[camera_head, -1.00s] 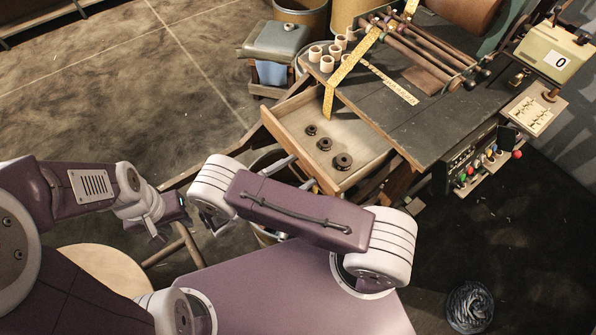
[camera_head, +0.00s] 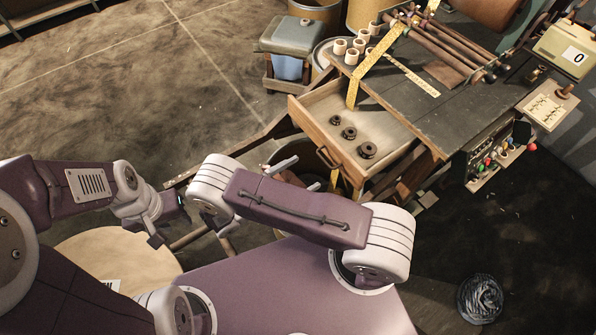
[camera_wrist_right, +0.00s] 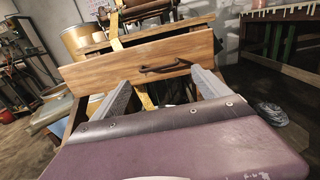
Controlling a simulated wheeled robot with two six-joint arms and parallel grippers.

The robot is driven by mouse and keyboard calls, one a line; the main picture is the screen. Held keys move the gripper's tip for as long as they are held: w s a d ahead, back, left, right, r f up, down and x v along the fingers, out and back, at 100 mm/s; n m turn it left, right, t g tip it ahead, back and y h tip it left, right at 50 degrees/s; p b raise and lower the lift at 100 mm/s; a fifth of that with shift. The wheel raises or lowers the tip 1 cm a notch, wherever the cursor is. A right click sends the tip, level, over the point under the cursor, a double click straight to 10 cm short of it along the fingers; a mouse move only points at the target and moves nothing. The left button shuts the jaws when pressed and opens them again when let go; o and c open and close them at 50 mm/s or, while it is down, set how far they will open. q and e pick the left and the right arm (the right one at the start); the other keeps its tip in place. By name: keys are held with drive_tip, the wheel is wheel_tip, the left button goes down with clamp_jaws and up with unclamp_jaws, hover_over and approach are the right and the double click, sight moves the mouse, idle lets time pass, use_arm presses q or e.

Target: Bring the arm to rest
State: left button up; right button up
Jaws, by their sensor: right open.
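My left gripper (camera_head: 165,222) hangs at the left in the head view, above the floor and near a round wooden stool top; its jaw gap is not clear. My right arm is folded across the middle. Its gripper (camera_head: 299,175) sticks out beyond the wrist, just in front of the open wooden drawer (camera_head: 322,140). In the right wrist view the two grey fingers of this gripper (camera_wrist_right: 158,88) are spread wide with nothing between them. The drawer front (camera_wrist_right: 105,68) with its dark handle (camera_wrist_right: 164,66) lies just ahead of them; contact is not clear.
Several dark spools (camera_head: 349,133) lie in the drawer. The workbench (camera_head: 440,108) carries pale rolls (camera_head: 340,47), yellow tape (camera_head: 369,68) and a winding rack. The stool top (camera_head: 140,255) is close below my left arm. Open floor (camera_head: 110,90) is at the upper left.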

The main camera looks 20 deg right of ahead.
drive_tip(key=w+d+r+m+g+y+p, duration=0.1)
drive_tip(key=d+r+m+g+p, duration=0.2)
drive_tip(key=r, duration=0.3)
drive_tip(key=w+d+r+m+g+p, duration=0.2)
drive_tip(key=d+r+m+g, duration=0.1)
drive_tip(key=r, duration=0.4)
drive_tip(key=s+d+r+m+g+y+p, duration=0.3)
drive_tip(key=s+d+r+m+y, duration=0.2)
drive_tip(key=s+r, duration=0.15)
drive_tip(key=s+a+r+m+t+y+p, duration=0.1)
drive_tip(key=s+a+r+m+y+p, duration=0.15)
drive_tip(key=s+m+y, duration=0.45)
use_arm(q)
wheel_tip(320, 180, up, 11)
use_arm(e)
drive_tip(key=w+a+f+m+t+y, duration=0.3)
drive_tip(key=w+a+t+y, duration=0.1)
drive_tip(key=w+a, duration=0.1)
drive_tip(key=shift+a+f+t+y, duration=0.3)
drive_tip(key=shift+a+t, duration=0.1)
drive_tip(key=shift+a, duration=0.3)
